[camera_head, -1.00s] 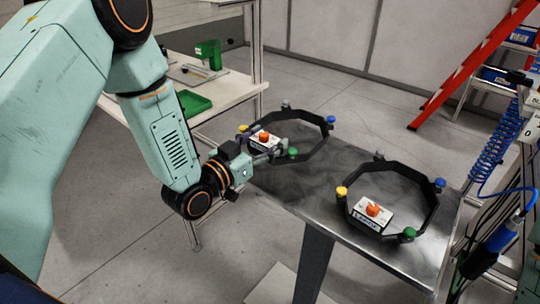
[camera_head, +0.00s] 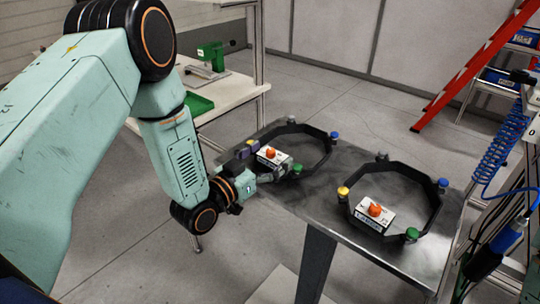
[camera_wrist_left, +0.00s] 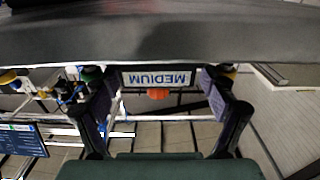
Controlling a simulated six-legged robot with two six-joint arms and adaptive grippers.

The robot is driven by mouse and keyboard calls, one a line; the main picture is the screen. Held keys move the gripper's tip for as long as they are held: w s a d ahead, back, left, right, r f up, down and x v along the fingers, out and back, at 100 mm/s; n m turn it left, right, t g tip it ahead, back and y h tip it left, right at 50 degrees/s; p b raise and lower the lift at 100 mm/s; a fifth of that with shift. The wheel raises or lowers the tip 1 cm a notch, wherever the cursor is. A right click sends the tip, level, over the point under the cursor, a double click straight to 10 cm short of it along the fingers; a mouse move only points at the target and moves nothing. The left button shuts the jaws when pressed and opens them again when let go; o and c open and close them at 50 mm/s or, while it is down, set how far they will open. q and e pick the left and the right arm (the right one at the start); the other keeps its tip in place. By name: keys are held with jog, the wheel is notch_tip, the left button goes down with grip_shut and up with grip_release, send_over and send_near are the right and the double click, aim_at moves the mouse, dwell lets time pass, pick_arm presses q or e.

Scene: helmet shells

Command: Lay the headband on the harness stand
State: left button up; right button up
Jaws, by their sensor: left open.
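A black many-sided headband (camera_head: 322,160) with coloured corner caps and a white, orange-knobbed block (camera_head: 270,157) sits low at the far left end of the metal table. My left gripper (camera_head: 262,164) is open, with its fingers on either side of that block. The left wrist view shows the block's upside-down "MEDIUM" label (camera_wrist_left: 157,77) between the parted fingers (camera_wrist_left: 163,103), with narrow gaps. A similar black ring (camera_head: 433,212) with its own white block (camera_head: 375,214) is nearer on the right. I cannot make out a separate harness stand. My right gripper is out of view.
The metal table (camera_head: 325,212) is bare between the rings. A white bench (camera_head: 236,90) with a green device (camera_head: 210,52) and green tray (camera_head: 198,104) stands behind. A red ladder (camera_head: 478,66) and a blue coiled hose (camera_head: 487,140) are at the right.

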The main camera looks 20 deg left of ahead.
pick_arm(q)
jog(key=shift+w+d+f, duration=0.1)
jog(key=shift+w+d, duration=0.15)
jog(key=p+v, duration=0.1)
jog(key=v, duration=1.1)
jog(key=shift+p, duration=0.3)
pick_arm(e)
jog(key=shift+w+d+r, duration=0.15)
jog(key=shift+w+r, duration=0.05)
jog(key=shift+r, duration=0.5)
pick_arm(q)
jog(key=shift+s+a, duration=0.1)
jog(key=shift+s, duration=0.05)
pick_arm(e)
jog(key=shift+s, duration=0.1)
